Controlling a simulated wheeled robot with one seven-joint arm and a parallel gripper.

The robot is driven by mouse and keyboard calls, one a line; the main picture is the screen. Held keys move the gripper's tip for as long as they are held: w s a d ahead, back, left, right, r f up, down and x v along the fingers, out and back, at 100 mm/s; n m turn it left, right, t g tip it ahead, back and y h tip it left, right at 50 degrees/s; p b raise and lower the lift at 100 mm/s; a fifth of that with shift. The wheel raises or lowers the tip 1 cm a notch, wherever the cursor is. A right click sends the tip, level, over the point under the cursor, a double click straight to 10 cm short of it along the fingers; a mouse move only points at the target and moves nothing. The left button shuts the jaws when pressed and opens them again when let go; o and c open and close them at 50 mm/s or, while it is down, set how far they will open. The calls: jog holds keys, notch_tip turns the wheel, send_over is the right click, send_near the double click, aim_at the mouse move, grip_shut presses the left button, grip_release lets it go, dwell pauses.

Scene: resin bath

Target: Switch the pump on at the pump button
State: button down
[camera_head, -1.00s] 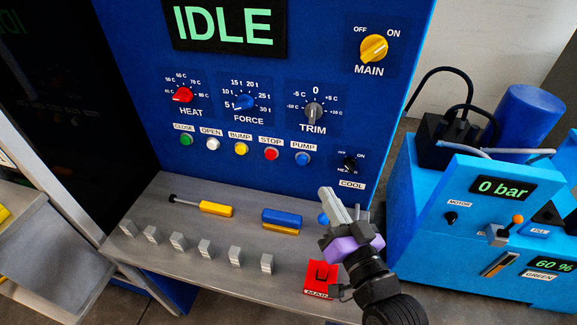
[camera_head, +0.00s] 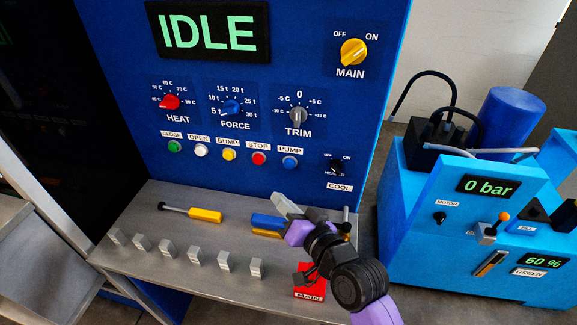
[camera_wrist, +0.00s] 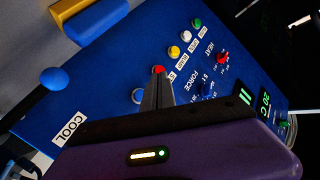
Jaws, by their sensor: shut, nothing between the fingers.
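The pump button (camera_head: 290,162) is a blue round button under the PUMP label, at the right end of the button row on the blue panel. It also shows in the wrist view (camera_wrist: 138,96), just left of my fingers and partly covered by them. My gripper (camera_head: 283,203) is shut and empty, below the pump button in the head view, pointing up and left toward the panel. In the wrist view its closed fingers (camera_wrist: 158,78) reach toward the panel, with the red stop button (camera_wrist: 158,70) at their tip. Contact cannot be told.
The stop button (camera_head: 259,158) is left of the pump button. The main switch knob (camera_head: 354,52) is above right. A blue ball knob (camera_wrist: 54,78) is near the COOL label. The shelf (camera_head: 150,210) holds a yellow-handled tool (camera_head: 204,215). The display (camera_head: 208,32) reads IDLE.

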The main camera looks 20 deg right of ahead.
jog(key=w+d+b, duration=0.3)
jog(key=w+d, duration=0.2)
jog(key=w, duration=0.1)
jog(key=shift+w, duration=0.25)
jog(key=shift+w+b, duration=0.15)
jog(key=shift+b, duration=0.2)
dwell(1.7)
jog(key=shift+w+d, duration=0.15)
jog(key=shift+w, duration=0.05)
jog(key=shift+w+d, duration=0.35)
jog(key=shift+w, duration=0.05)
dwell(1.0)
dwell(0.3)
jog(key=shift+s+a, duration=0.55)
jog(key=shift+s, duration=0.2)
jog(key=s+a+p, duration=0.1)
jog(key=s, duration=0.1)
jog(key=s+a+p, duration=0.1)
jog(key=s+a, duration=0.1)
jog(key=shift+p, duration=0.4)
